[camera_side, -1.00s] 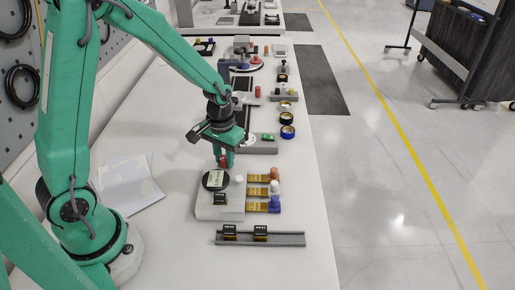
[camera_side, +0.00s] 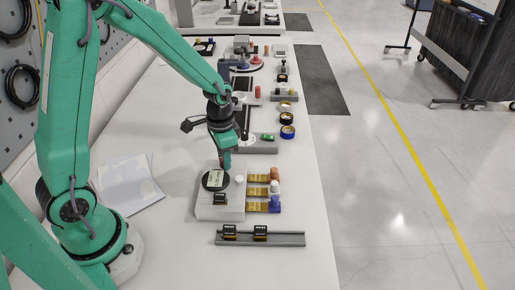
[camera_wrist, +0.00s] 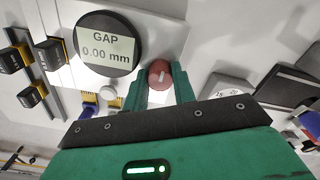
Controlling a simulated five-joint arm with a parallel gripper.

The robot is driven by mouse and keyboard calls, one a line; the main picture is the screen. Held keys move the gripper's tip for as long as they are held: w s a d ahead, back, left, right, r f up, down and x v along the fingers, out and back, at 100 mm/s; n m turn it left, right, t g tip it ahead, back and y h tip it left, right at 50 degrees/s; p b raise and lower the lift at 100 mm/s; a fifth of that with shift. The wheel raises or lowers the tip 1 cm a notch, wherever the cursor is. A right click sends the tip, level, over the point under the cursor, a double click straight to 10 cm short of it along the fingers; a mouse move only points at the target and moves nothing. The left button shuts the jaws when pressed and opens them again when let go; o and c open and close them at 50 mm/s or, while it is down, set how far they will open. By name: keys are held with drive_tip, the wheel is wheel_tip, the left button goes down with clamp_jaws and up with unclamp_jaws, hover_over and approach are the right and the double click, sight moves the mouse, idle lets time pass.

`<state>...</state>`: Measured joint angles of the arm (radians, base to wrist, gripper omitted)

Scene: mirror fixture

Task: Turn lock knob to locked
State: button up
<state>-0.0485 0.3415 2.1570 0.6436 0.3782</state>
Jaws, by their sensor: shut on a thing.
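The lock knob is a small round red knob with a white pointer line, seen in the wrist view (camera_wrist: 159,73) on the pale fixture (camera_side: 208,211). My gripper (camera_wrist: 160,88) has one green finger on each side of the knob and is shut on it. In the side view my gripper (camera_side: 226,164) points down at the fixture's back edge and hides most of the knob. The round black gauge (camera_wrist: 109,43) beside the knob reads "GAP 0.00 mm". No lock marking is legible.
Red, white and blue adjuster knobs (camera_side: 274,188) line the fixture's right side. A grey rail (camera_side: 290,239) with two black-and-gold blocks lies in front. Tape rolls (camera_side: 287,118) and other fixtures stand behind. White sheets (camera_side: 128,184) lie to the left.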

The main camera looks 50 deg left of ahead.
drive_tip(key=o, duration=1)
drive_tip(key=shift+n, duration=0.3)
